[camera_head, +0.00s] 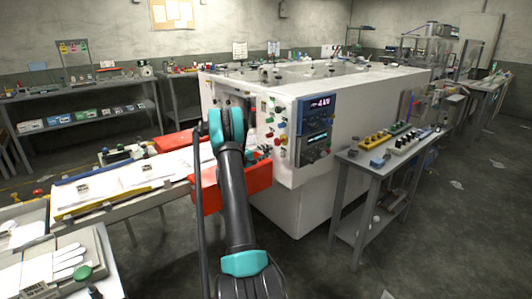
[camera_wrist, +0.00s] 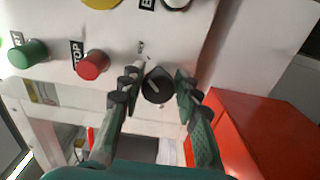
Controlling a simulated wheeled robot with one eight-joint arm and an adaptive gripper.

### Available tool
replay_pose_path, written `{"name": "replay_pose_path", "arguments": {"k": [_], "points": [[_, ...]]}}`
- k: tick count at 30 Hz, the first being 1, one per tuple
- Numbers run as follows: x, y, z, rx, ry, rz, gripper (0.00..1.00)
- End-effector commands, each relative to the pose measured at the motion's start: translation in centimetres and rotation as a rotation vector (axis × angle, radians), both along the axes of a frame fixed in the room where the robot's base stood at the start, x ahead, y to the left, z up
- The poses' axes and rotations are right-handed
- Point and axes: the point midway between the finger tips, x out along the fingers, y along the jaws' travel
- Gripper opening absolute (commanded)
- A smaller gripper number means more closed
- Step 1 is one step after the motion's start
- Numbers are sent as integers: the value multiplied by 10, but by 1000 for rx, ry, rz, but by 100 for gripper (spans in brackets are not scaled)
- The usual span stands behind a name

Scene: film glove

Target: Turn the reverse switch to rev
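The switch is a round black knob (camera_wrist: 158,87) with a pale pointer line on the white panel, in the middle of the wrist view. A small mark (camera_wrist: 141,47) sits on the panel just above it, too small to read. My gripper (camera_wrist: 158,82) is open, with one dark fingertip on each side of the knob. The left fingertip lies very close to the knob's edge; I cannot tell whether either finger touches it. In the head view my arm (camera_head: 232,175) reaches to the white machine (camera_head: 350,120) and hides the gripper and the switch.
A red button (camera_wrist: 92,64) and a green button (camera_wrist: 29,53) sit left of the knob. Another black knob (camera_wrist: 177,3) is above. An orange-red box-like part (camera_wrist: 255,130) stands close on the right. A grey side table (camera_head: 365,172) stands right of the machine.

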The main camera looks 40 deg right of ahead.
Motion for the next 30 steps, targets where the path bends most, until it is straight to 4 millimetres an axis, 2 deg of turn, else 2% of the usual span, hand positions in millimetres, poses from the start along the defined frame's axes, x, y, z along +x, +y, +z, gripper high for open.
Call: {"name": "replay_pose_path", "arguments": {"k": [1, 4, 12, 16, 20, 30], "points": [[0, 0, 0, 0, 0, 0, 39], [0, 0, 0, 0, 0, 1, 51], [1, 0, 1, -1, 1, 2, 51], [1, 8, 1, -1, 1, 4, 51], [-1, 28, 1, -1, 1, 4, 51], [-6, 95, 1, -1, 1, 4, 51]]}}
